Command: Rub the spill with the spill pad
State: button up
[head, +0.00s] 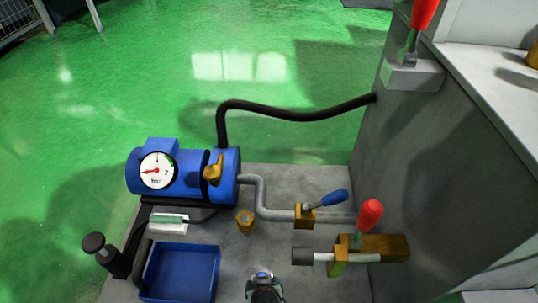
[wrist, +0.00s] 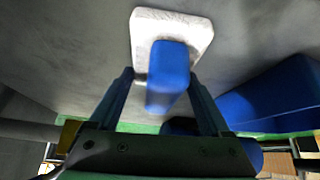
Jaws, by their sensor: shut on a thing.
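The spill pad shows in the wrist view as a white pad (wrist: 172,30) with a blue block-shaped handle (wrist: 168,75). My gripper (wrist: 160,78) has its two dark fingers on either side of the handle and is shut on it. The white pad lies beyond the fingertips, against or close to a grey surface; I cannot tell whether it touches. I cannot make out the spill in either view. In the head view I cannot clearly make out the pad or my gripper's fingers.
A grey base (head: 325,280) carries a blue motor with a gauge (head: 157,170), a blue tray (head: 180,272), a blue-handled valve (head: 325,201) and a red-handled valve (head: 368,218). A black hose (head: 290,116) runs to the grey machine wall (head: 420,165). Green floor lies behind.

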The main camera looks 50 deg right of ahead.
aim_at(234, 279)
jog(key=shift+w+a+b, duration=0.4)
jog(key=shift+w+a, duration=1.25)
jog(key=shift+w, duration=0.3)
jog(key=shift+w+a+f+b, duration=0.1)
jog(key=shift+w+a+b, duration=0.65)
jog(key=shift+w+a, duration=0.45)
jog(key=shift+w, duration=0.1)
jog(key=shift+s+d+p, duration=1.25)
jog(key=shift+s+d, duration=0.4)
jog(key=shift+s, duration=0.3)
jog(key=shift+s+d+f+p, duration=0.1)
jog(key=shift+s+d+p, duration=0.2)
jog(key=shift+s+d, duration=0.6)
jog(key=shift+s+d+p, duration=0.25)
jog(key=shift+s+d, duration=0.25)
jog(key=shift+s, duration=0.2)
jog(key=shift+s+d+p, duration=0.25)
jog(key=shift+s+d, duration=0.2)
jog(key=shift+s, duration=0.25)
jog(key=r+p, duration=0.6)
jog(key=shift+w+r, duration=0.2)
